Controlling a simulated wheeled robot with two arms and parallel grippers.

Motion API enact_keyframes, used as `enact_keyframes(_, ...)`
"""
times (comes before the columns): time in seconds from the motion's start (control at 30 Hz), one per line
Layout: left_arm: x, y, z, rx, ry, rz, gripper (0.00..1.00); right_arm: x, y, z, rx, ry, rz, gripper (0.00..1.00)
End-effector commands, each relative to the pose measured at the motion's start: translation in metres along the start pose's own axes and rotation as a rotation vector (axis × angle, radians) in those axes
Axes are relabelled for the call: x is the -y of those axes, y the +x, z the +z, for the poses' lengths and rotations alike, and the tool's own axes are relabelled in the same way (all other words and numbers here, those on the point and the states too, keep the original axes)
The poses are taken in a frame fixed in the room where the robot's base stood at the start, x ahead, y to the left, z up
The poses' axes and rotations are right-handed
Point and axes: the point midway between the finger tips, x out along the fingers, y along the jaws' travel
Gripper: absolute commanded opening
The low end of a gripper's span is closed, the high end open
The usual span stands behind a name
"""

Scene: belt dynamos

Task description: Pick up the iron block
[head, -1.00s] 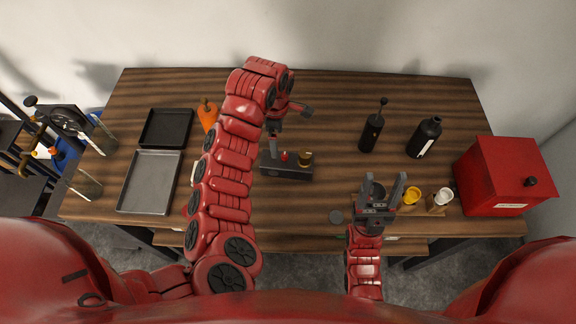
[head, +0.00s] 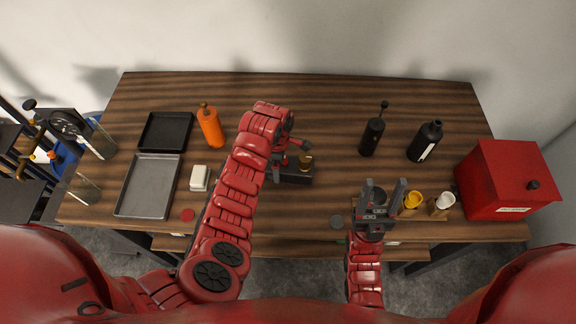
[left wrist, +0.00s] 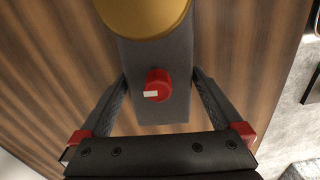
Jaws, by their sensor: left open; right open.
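A dark grey block (head: 292,174), the likeliest iron block, lies mid-table with a brass cylinder (head: 305,162) on it. The left wrist view shows the grey block (left wrist: 158,108) close up, with a red knob (left wrist: 158,85) and the brass top (left wrist: 145,12). My left gripper (left wrist: 160,76) is open, with one finger on each side of the block; whether they touch it I cannot tell. In the head view my left forearm and wrist partly hide the block's left end. My right gripper (head: 383,186) is open and empty above the table's front right part.
A grey tray (head: 130,200), a black tray (head: 150,145), a white block (head: 199,178) and an orange bottle (head: 211,130) are to the left. Two black bottles (head: 372,137) (head: 424,142), yellow and white cups (head: 413,200) (head: 445,199) and a red box (head: 485,200) are to the right.

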Motion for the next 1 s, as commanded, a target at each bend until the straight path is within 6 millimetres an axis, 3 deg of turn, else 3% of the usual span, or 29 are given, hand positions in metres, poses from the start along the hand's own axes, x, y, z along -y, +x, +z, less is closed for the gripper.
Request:
enact_keyframes(0.37,0.0000,0.0104,-0.0003,-0.002,0.002,0.002,1.00,-0.0002,0.0040,-0.0006,0.000,0.000,0.000,0.57)
enact_keyframes(0.47,0.0000,0.0102,-0.0003,-0.002,0.002,0.002,0.86,-0.0002,0.0040,-0.0007,0.000,0.000,0.000,0.57)
enact_keyframes(0.93,0.0001,0.0100,-0.0004,-0.002,0.001,0.001,0.01,-0.0002,0.0041,-0.0007,0.000,0.000,0.000,0.57)
enact_keyframes(1.0,0.0001,0.0100,-0.0004,-0.001,0.001,0.001,0.00,-0.0002,0.0041,-0.0007,0.000,0.000,0.000,0.57)
